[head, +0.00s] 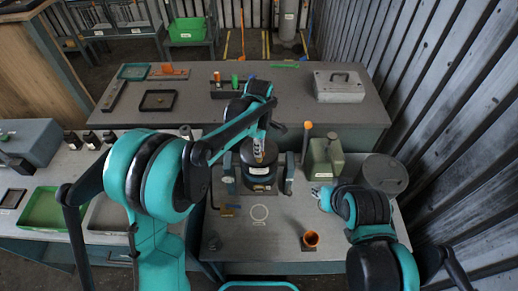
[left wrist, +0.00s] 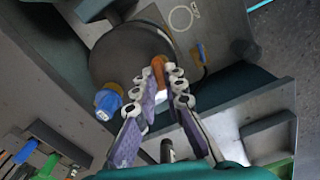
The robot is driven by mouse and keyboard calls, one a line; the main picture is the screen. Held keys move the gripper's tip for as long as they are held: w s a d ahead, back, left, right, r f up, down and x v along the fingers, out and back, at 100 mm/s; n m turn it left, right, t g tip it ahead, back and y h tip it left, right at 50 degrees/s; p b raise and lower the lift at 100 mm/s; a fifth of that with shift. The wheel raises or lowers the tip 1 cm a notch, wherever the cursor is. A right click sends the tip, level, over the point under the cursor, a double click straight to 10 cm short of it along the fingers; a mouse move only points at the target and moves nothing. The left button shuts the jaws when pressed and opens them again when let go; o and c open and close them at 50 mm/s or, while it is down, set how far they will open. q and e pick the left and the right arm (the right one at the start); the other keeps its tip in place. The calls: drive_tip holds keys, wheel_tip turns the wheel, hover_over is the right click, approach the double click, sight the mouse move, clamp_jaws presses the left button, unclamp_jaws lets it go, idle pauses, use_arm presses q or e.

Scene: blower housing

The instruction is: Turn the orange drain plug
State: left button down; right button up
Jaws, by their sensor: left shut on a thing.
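The blower housing (head: 258,178) is a dark round body on the near grey table, largely covered by my left arm in the head view. In the left wrist view its round dark face (left wrist: 128,52) fills the upper middle. The orange drain plug (left wrist: 158,66) shows at the tips of my left gripper (left wrist: 168,82), whose purple-padded fingers are shut on it. In the head view the left gripper (head: 262,150) is over the housing and the plug is hidden. My right gripper (head: 322,197) is low over the table to the right; its jaws are too small to read.
A green canister (head: 325,158) and a round grey lid (head: 385,174) stand right of the housing. A blue knob (left wrist: 108,102) sits beside the housing's face.

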use_arm(q)
drive_tip(key=shift+n, duration=0.5)
drive_tip(key=c, duration=1.6)
unclamp_jaws()
wheel_tip(320, 180, up, 12)
